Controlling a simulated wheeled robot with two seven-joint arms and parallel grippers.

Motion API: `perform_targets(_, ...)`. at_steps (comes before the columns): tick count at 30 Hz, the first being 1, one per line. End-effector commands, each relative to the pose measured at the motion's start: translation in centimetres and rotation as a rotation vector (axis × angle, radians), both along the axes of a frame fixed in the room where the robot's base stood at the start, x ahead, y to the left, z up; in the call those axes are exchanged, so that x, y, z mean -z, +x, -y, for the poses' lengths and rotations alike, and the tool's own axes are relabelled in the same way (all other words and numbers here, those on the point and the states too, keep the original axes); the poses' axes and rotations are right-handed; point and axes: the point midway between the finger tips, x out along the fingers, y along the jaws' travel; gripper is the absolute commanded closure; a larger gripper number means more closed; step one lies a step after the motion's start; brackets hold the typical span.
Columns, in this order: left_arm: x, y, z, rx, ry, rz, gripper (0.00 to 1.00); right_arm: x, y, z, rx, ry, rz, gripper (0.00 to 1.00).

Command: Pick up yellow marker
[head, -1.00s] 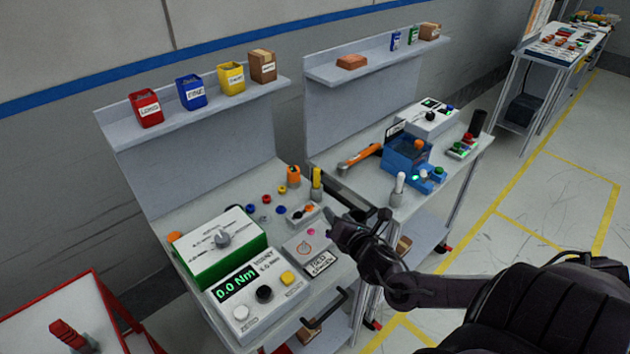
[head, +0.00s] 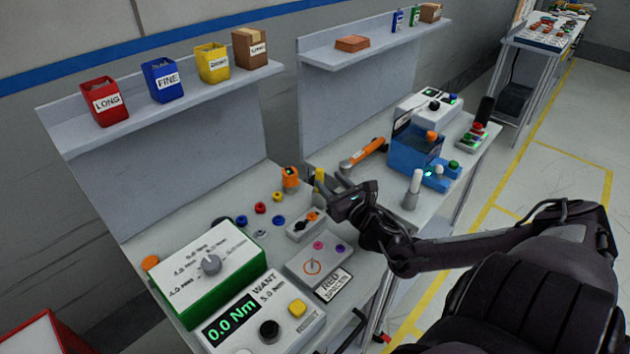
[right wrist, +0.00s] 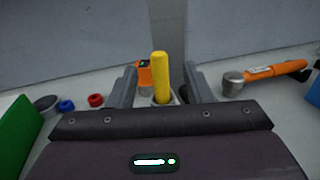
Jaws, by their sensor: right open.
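The yellow marker (head: 319,178) stands upright at the right end of the left workbench. In the right wrist view the yellow marker (right wrist: 161,76) rises between the two fingers, with a gap on each side; its foot is in a small light holder. My right gripper (head: 328,188) is open around or just in front of the marker; I cannot tell the exact depth. In the right wrist view the right gripper (right wrist: 160,88) shows one finger on each side. My left gripper is not in view.
An orange tool (head: 290,178) stands close behind the marker. A switch box (head: 305,226) and several coloured buttons lie to the left. An orange-handled hammer-like tool (head: 363,154) and a blue fixture (head: 412,155) are on the right bench. A white-topped post (head: 413,190) stands nearby.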

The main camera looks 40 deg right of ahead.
Motion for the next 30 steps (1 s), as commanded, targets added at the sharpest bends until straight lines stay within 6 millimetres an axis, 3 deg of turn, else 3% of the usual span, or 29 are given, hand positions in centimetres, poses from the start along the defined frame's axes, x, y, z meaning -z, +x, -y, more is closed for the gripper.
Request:
perform_targets(9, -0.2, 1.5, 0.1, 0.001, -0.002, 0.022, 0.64, 0.1, 2.5, 0.4, 0.002, 0.003, 0.002, 0.54)
perform_targets(21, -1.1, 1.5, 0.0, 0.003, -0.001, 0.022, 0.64, 0.4, 6.9, 1.1, 0.002, 0.003, 0.002, 0.54)
perform_targets(30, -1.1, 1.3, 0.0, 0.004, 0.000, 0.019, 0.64, 0.6, 7.3, 1.1, 0.000, 0.001, -0.001, 0.54)
